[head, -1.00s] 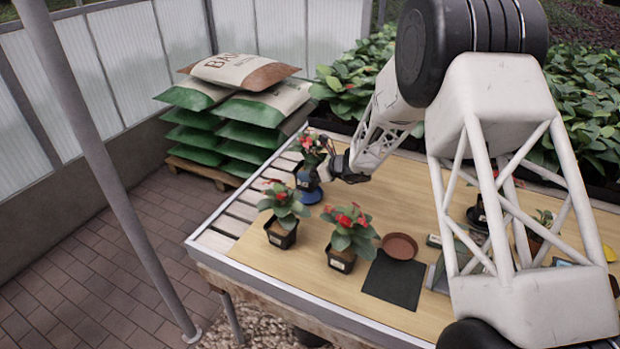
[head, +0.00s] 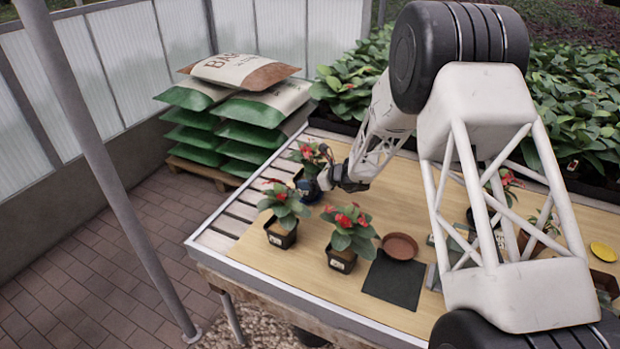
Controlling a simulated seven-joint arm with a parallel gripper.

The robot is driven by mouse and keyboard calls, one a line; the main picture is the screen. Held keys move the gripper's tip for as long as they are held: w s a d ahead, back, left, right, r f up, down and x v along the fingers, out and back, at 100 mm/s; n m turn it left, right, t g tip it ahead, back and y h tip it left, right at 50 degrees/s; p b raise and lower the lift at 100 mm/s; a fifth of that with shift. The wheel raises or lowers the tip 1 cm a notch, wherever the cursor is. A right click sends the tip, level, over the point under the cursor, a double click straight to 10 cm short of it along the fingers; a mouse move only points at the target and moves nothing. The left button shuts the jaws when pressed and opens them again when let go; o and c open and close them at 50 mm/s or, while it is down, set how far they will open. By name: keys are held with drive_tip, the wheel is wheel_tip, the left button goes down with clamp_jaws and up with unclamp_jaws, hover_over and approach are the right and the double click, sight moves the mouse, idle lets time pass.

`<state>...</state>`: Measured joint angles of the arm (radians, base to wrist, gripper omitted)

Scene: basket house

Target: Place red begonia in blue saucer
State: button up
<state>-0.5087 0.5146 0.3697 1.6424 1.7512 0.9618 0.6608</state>
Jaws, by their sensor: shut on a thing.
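A begonia with red flowers (head: 308,152) in a dark pot is at the far left corner of the table. My gripper (head: 324,180) is shut on the begonia's pot from the right. The jaws and arm partly hide the pot, and I cannot tell whether its base touches the saucer. Two more red-flowered begonias in black pots stand nearer the front, one at the left (head: 283,211) and one further right (head: 350,236).
A brown saucer (head: 399,246) and a dark mat (head: 393,282) lie right of the front pots. A yellow saucer (head: 603,251) is at the far right. Leafy plants (head: 355,85) line the back. Stacked bags (head: 245,105) stand beyond the table. My arm hides much of the right side.

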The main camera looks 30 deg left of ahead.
drive_tip(key=shift+f, duration=0.3)
drive_tip(key=o, duration=0.8)
drive_tip(key=shift+r, duration=0.1)
drive_tip(key=shift+r, duration=0.2)
drive_tip(key=shift+d+r, duration=0.1)
drive_tip(key=shift+d, duration=0.1)
drive_tip(key=shift+v, duration=5.8)
drive_tip(key=shift+r, duration=0.1)
